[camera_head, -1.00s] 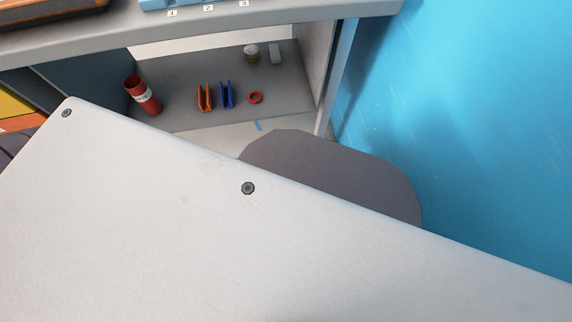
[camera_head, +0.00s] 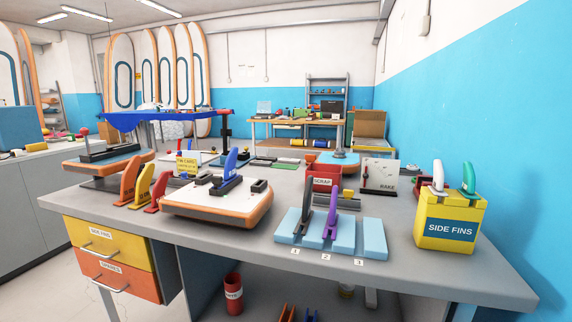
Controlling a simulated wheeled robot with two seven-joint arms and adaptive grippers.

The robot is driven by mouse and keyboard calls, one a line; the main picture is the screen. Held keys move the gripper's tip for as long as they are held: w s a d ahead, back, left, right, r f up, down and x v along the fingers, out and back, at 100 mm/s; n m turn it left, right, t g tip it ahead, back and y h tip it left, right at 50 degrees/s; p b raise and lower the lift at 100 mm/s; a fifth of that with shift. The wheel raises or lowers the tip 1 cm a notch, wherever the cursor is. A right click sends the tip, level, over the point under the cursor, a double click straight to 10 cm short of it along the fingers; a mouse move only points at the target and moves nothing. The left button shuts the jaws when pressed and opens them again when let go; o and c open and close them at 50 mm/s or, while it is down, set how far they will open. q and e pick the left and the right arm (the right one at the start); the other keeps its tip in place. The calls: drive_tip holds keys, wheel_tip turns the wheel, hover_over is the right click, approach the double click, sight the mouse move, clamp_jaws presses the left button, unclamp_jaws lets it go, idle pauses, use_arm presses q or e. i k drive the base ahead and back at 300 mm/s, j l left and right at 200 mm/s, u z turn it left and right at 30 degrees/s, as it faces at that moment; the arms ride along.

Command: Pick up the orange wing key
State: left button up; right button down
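An orange upright forked piece (camera_head: 286,313) stands on the lower shelf under the workbench. It is cut off by the bottom edge of the head view, and I cannot tell for sure that it is the wing key. A similar blue piece (camera_head: 311,315) stands beside it on the right. On the bench top an orange fin-shaped piece (camera_head: 129,181) stands at the left, beside a yellow one (camera_head: 143,187) and a red one (camera_head: 158,192). Neither of my grippers is in view.
The grey workbench (camera_head: 410,277) carries a white board with a blue fin (camera_head: 228,168), a light blue numbered rack (camera_head: 372,238) and a yellow SIDE FINS box (camera_head: 448,228). A red can (camera_head: 233,293) stands below. Drawers (camera_head: 105,250) are at left; a blue wall is right.

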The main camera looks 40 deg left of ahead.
sight(309, 158)
drive_tip(key=u, duration=1.05)
